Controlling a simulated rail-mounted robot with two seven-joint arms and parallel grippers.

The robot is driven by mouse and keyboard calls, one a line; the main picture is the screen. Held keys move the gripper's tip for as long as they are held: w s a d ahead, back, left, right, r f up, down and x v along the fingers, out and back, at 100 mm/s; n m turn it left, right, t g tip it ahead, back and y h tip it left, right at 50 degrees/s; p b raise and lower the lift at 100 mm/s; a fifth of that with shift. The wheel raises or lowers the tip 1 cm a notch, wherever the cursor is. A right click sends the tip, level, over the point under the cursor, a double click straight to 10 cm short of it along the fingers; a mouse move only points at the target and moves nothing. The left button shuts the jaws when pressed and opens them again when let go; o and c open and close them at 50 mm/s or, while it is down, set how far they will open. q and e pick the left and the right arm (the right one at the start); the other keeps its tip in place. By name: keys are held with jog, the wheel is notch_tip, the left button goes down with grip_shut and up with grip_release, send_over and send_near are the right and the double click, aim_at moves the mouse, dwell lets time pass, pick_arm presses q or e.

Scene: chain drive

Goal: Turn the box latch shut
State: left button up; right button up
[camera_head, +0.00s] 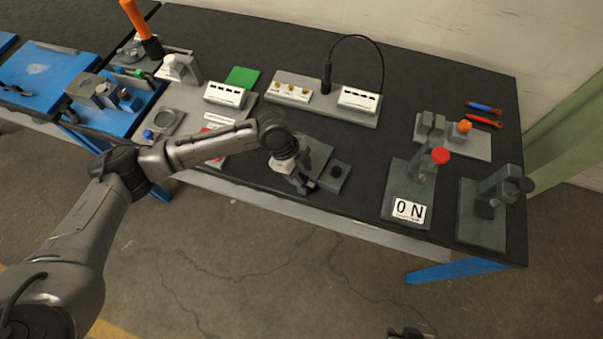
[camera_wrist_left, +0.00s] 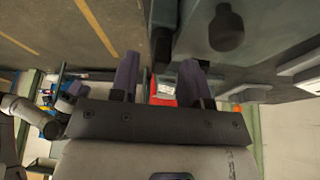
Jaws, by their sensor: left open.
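My left gripper (camera_head: 303,188) is at the front edge of the black table, beside a small grey box (camera_head: 318,155) with a dark block (camera_head: 338,172) on its right part. Which part is the latch is too small to tell. In the left wrist view the two fingers of my left gripper (camera_wrist_left: 158,82) are apart, with nothing held between them. A grey plate with a dark keyhole-shaped piece (camera_wrist_left: 226,28) is close above the right finger there. A small dark knob (camera_wrist_left: 161,45) shows beyond the gap. My arm and hand partly hide the box in the head view.
An "ON" plate (camera_head: 409,210) with a red-knobbed lever stands to the right, with another grey fixture (camera_head: 483,235) beyond it. A grey panel with a cable (camera_head: 325,112) lies behind the box. A green square (camera_head: 242,77) lies at the back left. Bare black table separates the box and the "ON" plate.

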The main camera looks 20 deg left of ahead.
pick_arm(q)
jog(key=shift+x, duration=0.75)
jog(key=shift+c, duration=0.2)
grip_shut()
